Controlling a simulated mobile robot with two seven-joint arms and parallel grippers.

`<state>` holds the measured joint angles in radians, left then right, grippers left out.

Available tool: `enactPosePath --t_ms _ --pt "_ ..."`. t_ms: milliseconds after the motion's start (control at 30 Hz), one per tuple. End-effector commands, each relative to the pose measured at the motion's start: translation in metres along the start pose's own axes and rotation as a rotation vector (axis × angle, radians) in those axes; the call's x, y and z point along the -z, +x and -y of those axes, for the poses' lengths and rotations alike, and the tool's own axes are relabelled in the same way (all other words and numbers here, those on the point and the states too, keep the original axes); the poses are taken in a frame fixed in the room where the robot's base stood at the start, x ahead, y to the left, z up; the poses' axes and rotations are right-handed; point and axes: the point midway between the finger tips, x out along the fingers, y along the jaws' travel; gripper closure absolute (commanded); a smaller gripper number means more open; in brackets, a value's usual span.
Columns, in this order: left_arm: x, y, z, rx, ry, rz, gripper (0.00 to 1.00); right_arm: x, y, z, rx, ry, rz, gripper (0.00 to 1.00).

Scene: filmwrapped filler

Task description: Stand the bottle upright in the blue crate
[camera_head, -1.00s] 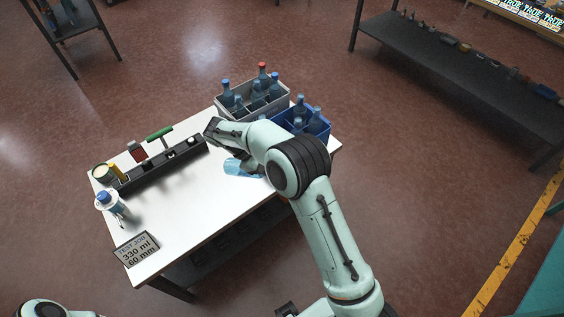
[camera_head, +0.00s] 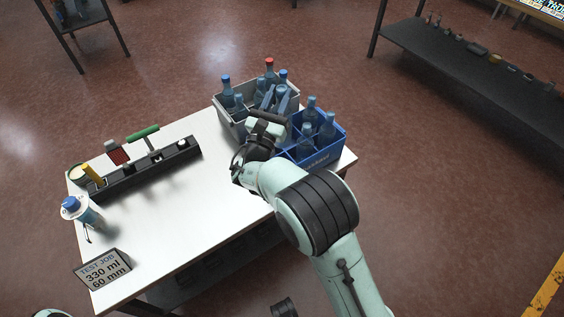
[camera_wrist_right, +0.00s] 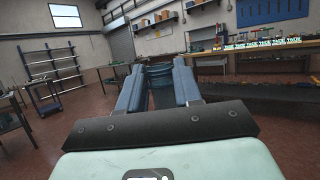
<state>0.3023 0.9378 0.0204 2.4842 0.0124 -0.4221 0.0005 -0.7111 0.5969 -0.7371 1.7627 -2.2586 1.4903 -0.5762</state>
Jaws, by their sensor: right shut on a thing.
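My right gripper (camera_head: 273,98) points away over the grey crate, beside the blue crate. It is shut on a bluish bottle, which shows as a dark blue shape (camera_wrist_right: 162,92) between the two blue-grey fingers in the right wrist view. In the head view, the fingers and wrist hide most of this bottle, and I cannot tell its tilt. The blue crate (camera_head: 322,159) stands at the table's right end with several blue-capped bottles (camera_head: 327,130) upright in it. My wrist and forearm cover its left side. My left gripper is out of view.
The grey crate (camera_head: 231,127) holds several bottles, one red-capped. A black rack (camera_head: 150,170) with small items, a white blue-capped bottle (camera_head: 80,212) and a job sign (camera_head: 103,268) stand on the white table (camera_head: 190,215). The table's middle is clear.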

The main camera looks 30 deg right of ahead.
Motion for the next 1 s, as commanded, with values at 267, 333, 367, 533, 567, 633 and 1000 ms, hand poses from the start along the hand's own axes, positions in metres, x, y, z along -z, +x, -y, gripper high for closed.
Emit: enactPosePath --t_ms 267,333,367,533,567,633,1000 --pt "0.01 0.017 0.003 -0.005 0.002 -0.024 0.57 0.074 -0.03 0.0 -0.001 -0.007 -0.005 0.97" --pt "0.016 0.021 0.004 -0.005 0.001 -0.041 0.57 0.091 -0.037 0.0 -0.001 -0.007 -0.004 0.97" --pt "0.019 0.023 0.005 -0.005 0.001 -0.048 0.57 0.098 -0.04 0.0 0.0 -0.006 -0.004 0.97" --pt "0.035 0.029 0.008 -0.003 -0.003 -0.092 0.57 0.124 -0.051 0.001 0.002 -0.004 -0.004 0.97" --pt "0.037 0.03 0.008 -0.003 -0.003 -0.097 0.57 0.127 -0.052 0.001 0.002 -0.003 -0.004 0.97" --pt "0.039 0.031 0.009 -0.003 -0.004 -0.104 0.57 0.13 -0.054 0.001 0.003 -0.001 -0.003 0.97" --pt "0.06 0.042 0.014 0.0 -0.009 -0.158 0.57 0.17 -0.071 0.0 0.002 -0.002 -0.004 0.97"
